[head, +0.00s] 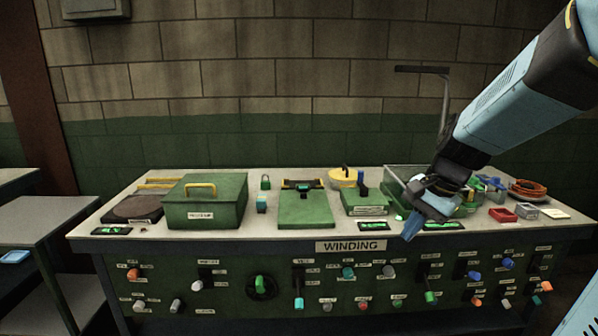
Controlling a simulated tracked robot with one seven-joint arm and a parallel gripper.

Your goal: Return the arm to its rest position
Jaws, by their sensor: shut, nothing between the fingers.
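My arm comes in from the upper right in the head view. My gripper (413,226) is at its lower end, fingers pointing down, shut and empty. It hangs over the front right part of the bench, in front of a clear-walled box (400,175). The gripper and wrist hide part of that box and the bench around it. I cannot tell whether the fingertips touch anything.
The bench (270,240) carries a green case (205,203) with a yellow handle, a green clipboard-like plate (306,208), a yellow round container (344,178), a red tray (502,214) and orange coils (528,188). A thin bent post (444,100) rises behind. Knobs and levers cover the front panel.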

